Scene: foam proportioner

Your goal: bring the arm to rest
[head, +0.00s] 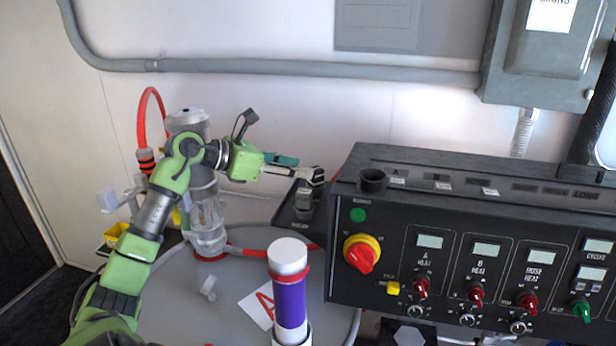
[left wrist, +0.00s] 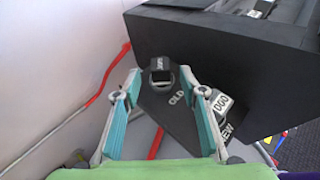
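My left arm comes in from the left in the head view, bent at the elbow, and its gripper (head: 308,173) reaches right above a small black tray. In the left wrist view the two teal-padded fingers of the left gripper (left wrist: 161,76) stand apart, with no object clearly held. A small dark cylinder with a pale ring (left wrist: 160,72) shows between and beyond the fingertips, on the black tray (left wrist: 165,120) marked OLD and NEW. It also shows below the gripper in the head view (head: 304,203). My right gripper is not in view.
A black control console (head: 345,235) with knobs and displays stands right of the gripper. A clear cylinder pump (head: 206,215) stands behind my arm. A purple-banded white cylinder (head: 290,300) and a card with a red A (head: 258,308) are on the grey round top (head: 225,325).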

